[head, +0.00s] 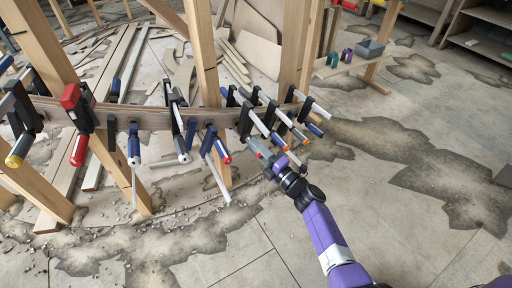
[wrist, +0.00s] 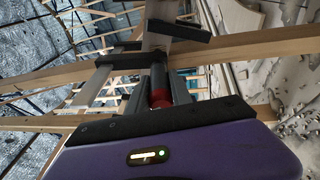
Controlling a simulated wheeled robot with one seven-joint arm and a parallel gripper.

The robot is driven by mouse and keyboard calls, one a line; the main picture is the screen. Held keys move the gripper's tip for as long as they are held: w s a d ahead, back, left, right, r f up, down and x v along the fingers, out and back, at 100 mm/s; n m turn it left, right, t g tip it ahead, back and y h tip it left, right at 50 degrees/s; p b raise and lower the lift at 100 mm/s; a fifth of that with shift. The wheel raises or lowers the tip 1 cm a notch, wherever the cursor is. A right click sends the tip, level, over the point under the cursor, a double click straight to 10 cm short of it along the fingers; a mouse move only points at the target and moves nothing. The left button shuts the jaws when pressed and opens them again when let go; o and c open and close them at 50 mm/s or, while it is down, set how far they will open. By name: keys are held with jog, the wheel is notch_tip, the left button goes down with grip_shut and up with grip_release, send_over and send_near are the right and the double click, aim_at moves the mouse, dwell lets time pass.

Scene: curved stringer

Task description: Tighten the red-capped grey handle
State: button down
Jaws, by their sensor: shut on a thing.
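The red-capped grey handle (head: 258,147) belongs to a bar clamp on the curved wooden stringer (head: 165,117), at its right part in the head view. My gripper (head: 272,167) reaches it from the lower right and covers its near end. In the wrist view the handle (wrist: 158,78) stands between my two fingers, with its red cap (wrist: 160,101) close to the palm. My gripper (wrist: 158,92) is shut on the handle. The clamp's metal bar and dark jaw run beyond it, and the head view partly hides the contact.
Neighbouring clamps crowd close, including an orange-capped handle (head: 278,139) and a blue-and-red one (head: 222,151). Wooden posts (head: 203,60) hold the stringer. A low bench (head: 345,64) with small items stands behind. The stained floor at right is open.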

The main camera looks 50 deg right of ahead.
jog(key=shift+m+t, duration=0.3)
jog(key=shift+m, duration=1.5)
jog(key=shift+f+m, duration=0.1)
jog(key=shift+m, duration=0.2)
jog(key=c, duration=1.1)
grip_release()
jog(key=shift+c, duration=0.2)
jog(key=p+v, duration=0.1)
jog(key=v, duration=0.6)
jog(key=shift+s+p, duration=0.3)
jog(key=shift+s, duration=0.1)
